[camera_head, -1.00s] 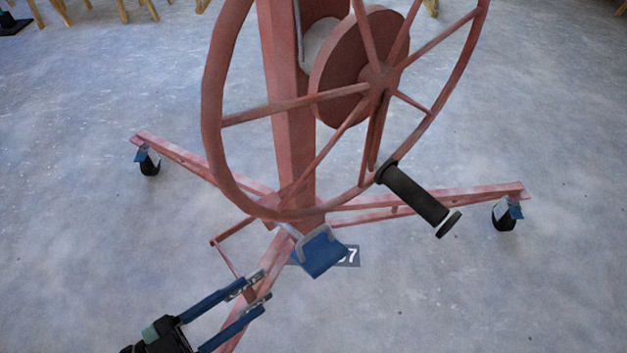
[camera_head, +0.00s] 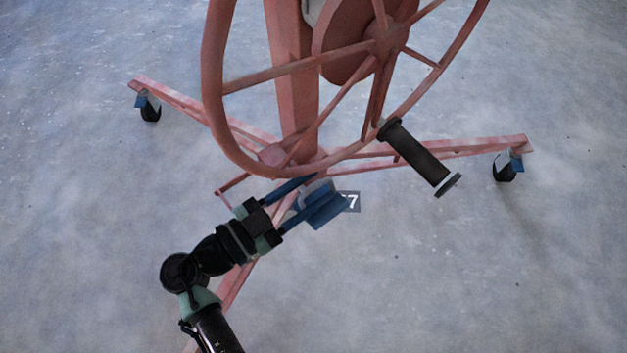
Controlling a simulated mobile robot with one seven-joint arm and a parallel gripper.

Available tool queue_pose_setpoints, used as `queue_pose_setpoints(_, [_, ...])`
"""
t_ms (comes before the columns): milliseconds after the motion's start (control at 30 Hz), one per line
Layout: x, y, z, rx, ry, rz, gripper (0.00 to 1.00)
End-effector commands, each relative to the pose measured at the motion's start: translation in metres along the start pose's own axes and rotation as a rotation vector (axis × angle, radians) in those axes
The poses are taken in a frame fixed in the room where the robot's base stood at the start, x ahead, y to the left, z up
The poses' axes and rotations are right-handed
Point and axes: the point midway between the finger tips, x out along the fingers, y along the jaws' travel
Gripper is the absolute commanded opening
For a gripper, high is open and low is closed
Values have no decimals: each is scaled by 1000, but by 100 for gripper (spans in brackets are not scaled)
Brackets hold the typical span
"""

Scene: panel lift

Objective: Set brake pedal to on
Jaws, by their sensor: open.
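The blue brake pedal (camera_head: 328,209) sits low at the foot of the red panel lift (camera_head: 296,95), just right of the post's base. My gripper (camera_head: 305,195) reaches in from the lower left with its two blue fingers apart. One finger runs along the far left of the pedal and the other meets its near left edge. The fingertips are partly hidden by the pedal and the frame, so I cannot tell whether they touch it. Nothing is seen held firmly between them.
The large red wheel (camera_head: 213,80) with its black crank handle (camera_head: 414,153) hangs above the pedal and my gripper. Red legs with casters (camera_head: 503,168) spread left and right. A marker plate (camera_head: 349,201) shows behind the pedal. The grey floor at the lower right is clear.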

Motion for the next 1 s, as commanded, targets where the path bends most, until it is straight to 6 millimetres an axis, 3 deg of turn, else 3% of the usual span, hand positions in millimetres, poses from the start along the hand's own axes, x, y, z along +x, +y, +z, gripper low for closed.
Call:
queue_pose_setpoints(367, [7,0,0,0,0,0,42])
queue_pose_setpoints(600, [7,-1,0,1,-1,-2,1])
queue_pose_setpoints(1000, [5,-4,0,5,-4,-10,0])
